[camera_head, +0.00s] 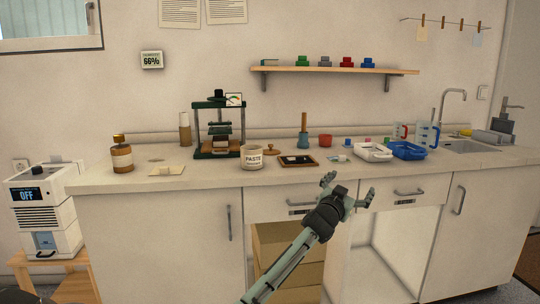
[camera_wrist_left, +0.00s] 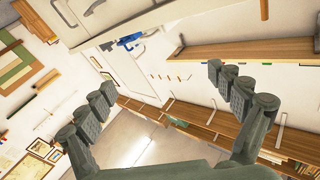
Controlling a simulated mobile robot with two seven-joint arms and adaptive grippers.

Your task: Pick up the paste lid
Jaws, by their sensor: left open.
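In the head view a white jar labelled PASTE (camera_head: 252,160) stands upright on the counter, left of the middle. A small brown lid with a knob (camera_head: 271,149) lies on the counter just right of the jar and apart from it; it looks like the paste lid. My left gripper (camera_head: 349,187) is open and empty, in front of the counter's front edge, to the right of the jar and lid. In the left wrist view its open fingers (camera_wrist_left: 161,80) have nothing between them. The lid cannot be made out in the wrist view. My right gripper is not in view.
A dark tray (camera_head: 313,164) lies right of the lid, with a white tub (camera_head: 373,156) and a blue tub (camera_head: 407,153) farther right. A green press (camera_head: 216,154) stands behind the jar's left side. A wooden shelf (camera_head: 335,70) hangs above the counter.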

